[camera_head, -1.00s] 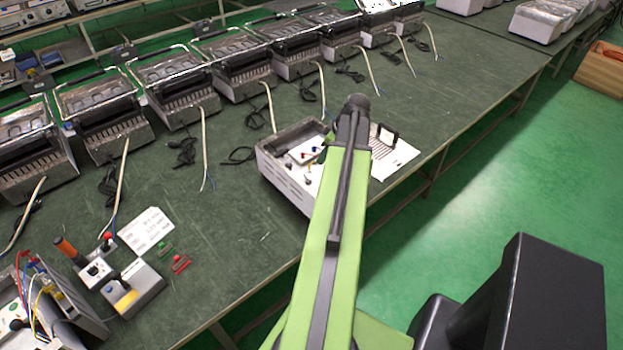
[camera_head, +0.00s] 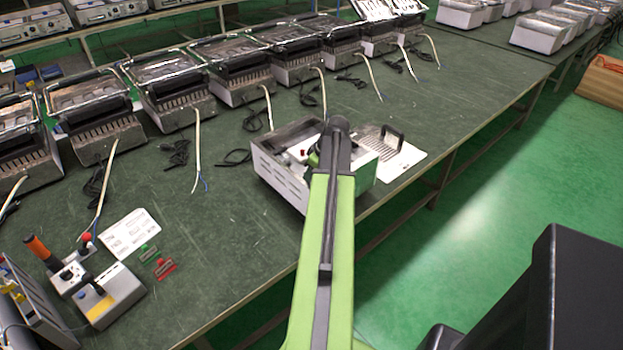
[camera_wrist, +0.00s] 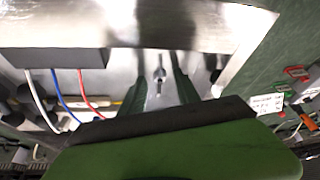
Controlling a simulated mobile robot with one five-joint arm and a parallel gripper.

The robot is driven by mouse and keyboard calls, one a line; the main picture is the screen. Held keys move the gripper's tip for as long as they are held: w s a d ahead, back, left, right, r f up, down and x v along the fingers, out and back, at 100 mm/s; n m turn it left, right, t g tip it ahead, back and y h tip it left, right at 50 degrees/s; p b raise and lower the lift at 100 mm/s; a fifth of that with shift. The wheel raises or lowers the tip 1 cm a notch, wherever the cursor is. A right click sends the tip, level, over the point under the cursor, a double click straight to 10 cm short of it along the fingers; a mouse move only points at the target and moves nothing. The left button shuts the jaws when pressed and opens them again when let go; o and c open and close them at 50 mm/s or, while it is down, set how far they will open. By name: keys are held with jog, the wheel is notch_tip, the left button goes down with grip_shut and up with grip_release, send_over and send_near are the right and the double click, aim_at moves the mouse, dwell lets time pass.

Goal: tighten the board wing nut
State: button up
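An open metal housing (camera_head: 283,181) stands near the table's front edge in the head view. My gripper (camera_head: 314,158) reaches down into it and is largely hidden behind my arm. In the wrist view my gripper's two green fingers (camera_wrist: 163,82) stand apart with bright metal showing between them. A small dark fitting (camera_wrist: 160,73), possibly the wing nut, shows between the fingertips. I cannot tell whether they touch it. White, blue and red wires (camera_wrist: 68,98) run from a dark block (camera_wrist: 55,58) left of the fingers. The board itself is not clearly visible.
A slotted plate with a black handle (camera_head: 391,140) lies right of the housing. Several grill units (camera_head: 170,85) with loose cables line the table's back. A control box (camera_head: 110,298), a label card (camera_head: 129,233) and small red and green parts (camera_head: 164,268) lie at left.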

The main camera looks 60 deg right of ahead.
jog(key=shift+c, duration=0.2)
grip_shut()
dwell(1.1)
jog(key=shift+o, duration=0.2)
grip_release()
jog(key=p+v, duration=1.6)
jog(key=v, duration=0.1)
jog(key=shift+r, duration=0.3)
